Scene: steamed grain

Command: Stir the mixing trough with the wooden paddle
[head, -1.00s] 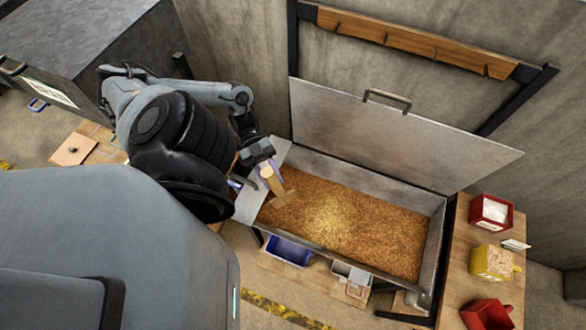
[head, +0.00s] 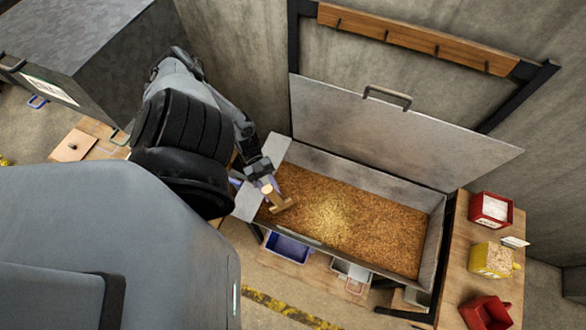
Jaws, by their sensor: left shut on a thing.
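The mixing trough (head: 437,243) is a long metal box with brown grain (head: 360,225) in it and a paler yellow patch near the middle. Its metal lid (head: 390,130) stands open against the back wall. My left gripper (head: 262,181) is over the trough's left end, shut on the wooden paddle (head: 276,204). The paddle's head is at the grain in the left part of the trough; how deep it sits I cannot tell. Most of its handle is hidden by the gripper. My right gripper is not in view.
A wooden side table (head: 455,265) at the right holds a red box (head: 490,209), a yellow container (head: 490,260) and a red scoop-like container (head: 486,313). A blue bin (head: 287,248) sits below the trough's front. A rail with pegs (head: 420,40) is on the wall.

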